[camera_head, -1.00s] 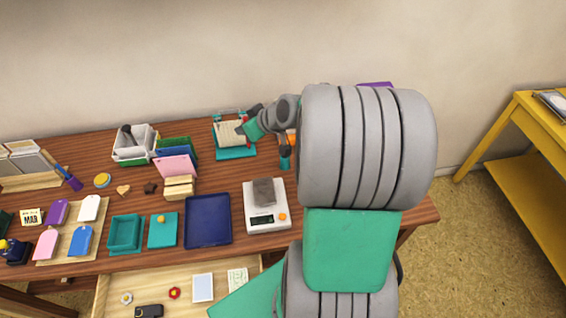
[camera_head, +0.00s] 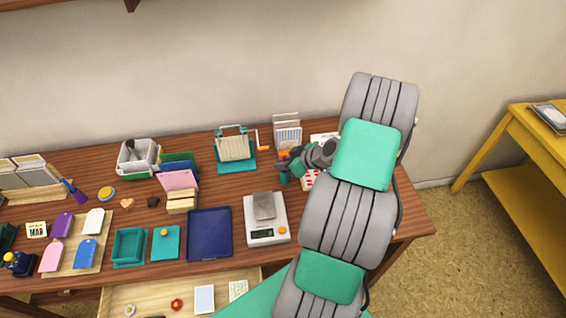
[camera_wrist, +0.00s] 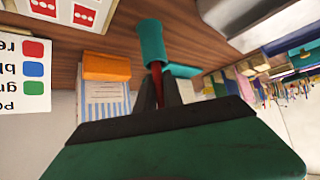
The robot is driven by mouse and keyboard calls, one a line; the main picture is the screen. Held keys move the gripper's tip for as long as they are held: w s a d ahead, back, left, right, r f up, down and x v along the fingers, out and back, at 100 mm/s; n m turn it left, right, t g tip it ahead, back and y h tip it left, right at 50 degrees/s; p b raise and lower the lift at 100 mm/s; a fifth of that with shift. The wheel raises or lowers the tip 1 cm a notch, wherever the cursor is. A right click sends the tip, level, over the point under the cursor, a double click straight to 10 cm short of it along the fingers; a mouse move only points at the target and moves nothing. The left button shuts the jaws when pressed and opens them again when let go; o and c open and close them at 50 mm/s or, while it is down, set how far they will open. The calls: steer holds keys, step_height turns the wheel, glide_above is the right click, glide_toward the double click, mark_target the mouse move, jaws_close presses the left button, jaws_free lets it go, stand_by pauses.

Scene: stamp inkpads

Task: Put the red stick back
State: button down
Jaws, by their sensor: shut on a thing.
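My gripper (camera_head: 288,164) is low over the back right of the desk, beside the teal cup (camera_head: 284,176). In the wrist view its dark fingers (camera_wrist: 158,92) are shut on the red stick (camera_wrist: 157,76). The stick shows as a short red length between the fingertips, pointing at the open end of the teal cup (camera_wrist: 151,42). Its tip appears to be at or just inside the cup's mouth; I cannot tell how deep. The stick is hidden in the head view.
A teal stand with a cream roll (camera_head: 235,150) is left of the gripper. A striped card holder (camera_head: 287,132) and an orange block (camera_wrist: 107,67) are close by. A scale (camera_head: 266,220) stands in front, with a blue tray (camera_head: 209,234) left of it.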

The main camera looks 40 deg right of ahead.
steer(key=shift+f, duration=0.15)
steer(key=c, duration=1.5)
jaws_free()
